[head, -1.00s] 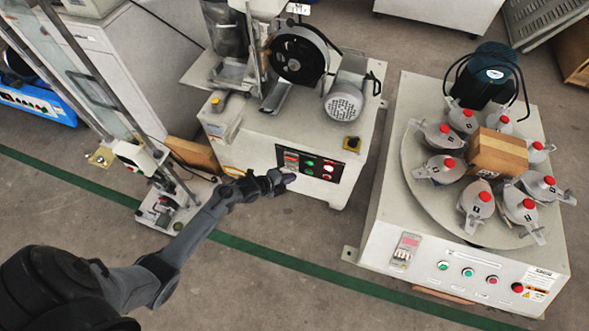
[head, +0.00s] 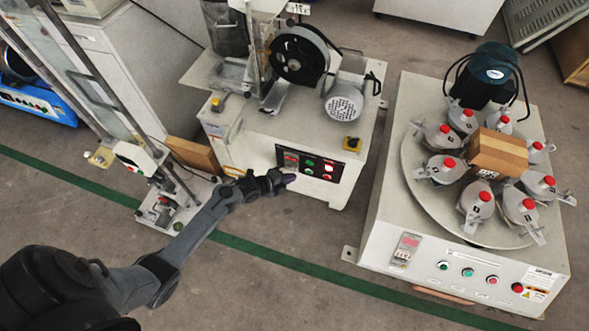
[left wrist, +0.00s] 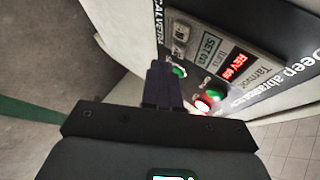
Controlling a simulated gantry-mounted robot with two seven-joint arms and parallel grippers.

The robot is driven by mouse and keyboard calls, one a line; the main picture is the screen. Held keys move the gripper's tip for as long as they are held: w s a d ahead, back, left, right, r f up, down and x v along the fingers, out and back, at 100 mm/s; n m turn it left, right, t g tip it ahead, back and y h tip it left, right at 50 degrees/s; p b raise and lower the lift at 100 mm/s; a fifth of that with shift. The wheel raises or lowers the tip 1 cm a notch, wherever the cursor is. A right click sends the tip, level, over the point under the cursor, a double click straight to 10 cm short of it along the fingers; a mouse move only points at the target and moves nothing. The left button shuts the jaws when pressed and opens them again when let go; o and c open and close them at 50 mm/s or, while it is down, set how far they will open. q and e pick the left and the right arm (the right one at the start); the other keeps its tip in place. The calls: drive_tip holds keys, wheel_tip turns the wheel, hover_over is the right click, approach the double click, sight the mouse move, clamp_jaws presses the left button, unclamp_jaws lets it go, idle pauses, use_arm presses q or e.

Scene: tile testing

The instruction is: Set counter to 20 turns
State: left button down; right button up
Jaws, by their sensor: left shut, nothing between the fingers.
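The counter is on the dark control panel (head: 312,163) on the front of the abrasion machine. In the left wrist view its red lit display (left wrist: 238,67) reads "REV" with digits too small to read, beside a green lit "SET" display (left wrist: 208,46) and grey counter buttons (left wrist: 181,33). My left gripper (head: 289,179) is shut and empty, just in front of the panel's lower left part. In the left wrist view its fingertips (left wrist: 164,70) are close to a green button (left wrist: 180,71); I cannot tell whether they touch. My right gripper is not in view.
More red and green buttons (left wrist: 205,104) sit below the display. To the right stands another machine (head: 385,235) with a round plate of several red-topped clamps and its own counter (head: 406,248). Floor between the machines is clear.

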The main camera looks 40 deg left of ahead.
use_arm(q)
drive_tip(key=shift+w, duration=0.15)
drive_tip(key=shift+w+a, duration=0.15)
drive_tip(key=shift+w, duration=0.1)
idle(0.3)
drive_tip(key=shift+w+a, duration=0.1)
drive_tip(key=shift+w, duration=0.2)
idle(0.6)
drive_tip(key=shift+s, duration=0.1)
drive_tip(key=shift+s+d+p, duration=0.25)
drive_tip(key=shift+s+p, duration=0.15)
drive_tip(key=shift+s, duration=0.25)
